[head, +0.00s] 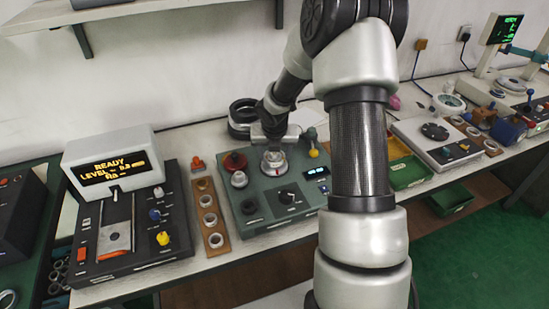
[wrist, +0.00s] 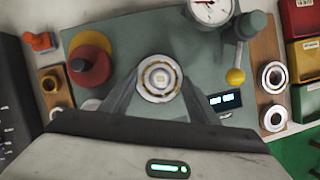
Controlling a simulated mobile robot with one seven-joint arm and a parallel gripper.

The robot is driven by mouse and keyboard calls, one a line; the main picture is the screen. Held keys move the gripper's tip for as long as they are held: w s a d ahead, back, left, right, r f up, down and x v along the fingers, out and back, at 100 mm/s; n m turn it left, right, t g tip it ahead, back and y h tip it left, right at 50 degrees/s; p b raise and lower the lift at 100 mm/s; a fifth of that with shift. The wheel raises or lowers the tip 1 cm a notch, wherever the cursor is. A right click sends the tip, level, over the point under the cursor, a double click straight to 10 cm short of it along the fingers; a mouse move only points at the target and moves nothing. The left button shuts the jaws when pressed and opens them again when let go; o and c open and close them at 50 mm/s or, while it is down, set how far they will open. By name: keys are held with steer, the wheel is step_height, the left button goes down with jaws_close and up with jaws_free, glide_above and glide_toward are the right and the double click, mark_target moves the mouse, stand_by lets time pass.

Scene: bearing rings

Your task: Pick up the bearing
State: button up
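The bearing (wrist: 160,77) is a pale metal ring with brownish marks, seated on the green test device (wrist: 120,35). In the wrist view it lies between the two finger ends of my gripper (wrist: 160,88), which stand wide apart at its left and right. Contact with its rim cannot be made out. In the head view my gripper (head: 274,146) points down over the bearing (head: 273,162), partly covering the device behind it. The gripper looks open.
A red knob (wrist: 90,64) stands left of the bearing. A dial gauge (wrist: 210,10) and a yellow-tipped lever (wrist: 236,76) are to the right. Wooden strips with rings (head: 209,215) flank the device. A display unit (head: 112,165) stands further left.

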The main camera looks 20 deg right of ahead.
steer(key=c, duration=0.5)
steer(key=shift+r+p, duration=4.1)
steer(key=shift+r, duration=3.45)
